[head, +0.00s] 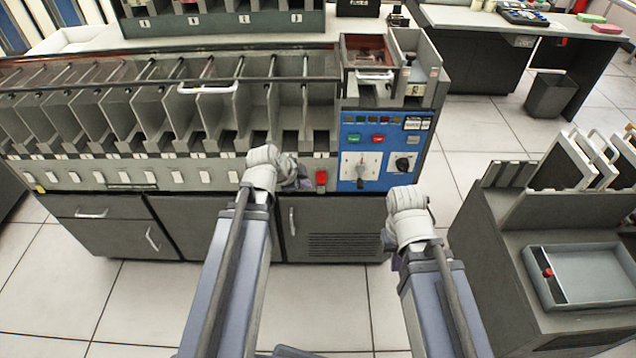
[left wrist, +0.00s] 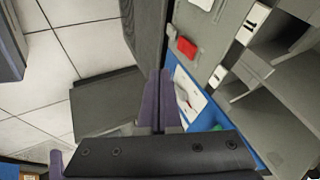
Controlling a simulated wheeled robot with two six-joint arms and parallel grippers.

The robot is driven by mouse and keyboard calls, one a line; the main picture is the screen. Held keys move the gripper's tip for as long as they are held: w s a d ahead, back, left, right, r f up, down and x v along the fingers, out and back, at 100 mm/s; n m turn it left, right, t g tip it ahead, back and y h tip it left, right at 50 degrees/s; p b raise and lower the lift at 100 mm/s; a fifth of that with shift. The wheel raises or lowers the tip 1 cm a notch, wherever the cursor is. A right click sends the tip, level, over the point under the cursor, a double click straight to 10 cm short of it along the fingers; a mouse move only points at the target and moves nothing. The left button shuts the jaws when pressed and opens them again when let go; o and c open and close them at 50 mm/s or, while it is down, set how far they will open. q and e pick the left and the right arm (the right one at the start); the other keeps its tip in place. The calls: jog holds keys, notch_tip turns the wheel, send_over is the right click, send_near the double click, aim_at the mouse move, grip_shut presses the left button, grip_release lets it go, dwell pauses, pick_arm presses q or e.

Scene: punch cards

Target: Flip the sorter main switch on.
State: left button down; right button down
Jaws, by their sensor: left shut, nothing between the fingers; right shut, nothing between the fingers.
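The sorter's blue control panel (head: 376,128) is on the machine front, right of the card pockets. A white plate (head: 349,160) on it carries a grey lever (head: 361,172) whose handle points down; a black rotary knob (head: 402,163) sits to its right. No readable label shows which is the main switch. My left gripper (head: 303,182) is shut and empty, left of the panel near a red button (head: 321,178). In the left wrist view its purple fingers (left wrist: 158,100) are together, with the white plate (left wrist: 188,95) just beyond. My right gripper (head: 393,258) is shut, low in front of the panel, partly hidden by its wrist.
Green (head: 354,139) and red (head: 378,139) buttons sit above the plate. The row of pockets (head: 205,110) runs left. A grey cart with a tray (head: 590,275) stands at the right. Tiled floor (head: 480,110) is free between the machine and the desk.

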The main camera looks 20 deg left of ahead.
aim_at(319, 181)
pick_arm(q)
jog(key=shift+f, duration=0.15)
jog(key=w+f+b, duration=0.2)
jog(key=w+b, duration=0.1)
jog(key=w+f+b, duration=0.2)
jog(key=w+f, duration=0.1)
jog(key=w+d+f+b, duration=0.1)
jog(key=w+f+b, duration=0.2)
jog(key=shift+w+f+b, duration=0.1)
jog(key=shift+f+b, duration=0.1)
jog(key=shift+b, duration=0.15)
jog(key=shift+w+f+b, duration=0.25)
jog(key=shift+w+b, duration=0.05)
jog(key=shift+s+r, duration=0.1)
jog(key=shift+r, duration=0.05)
jog(key=shift+r+p, duration=0.1)
jog(key=shift+p, duration=0.2)
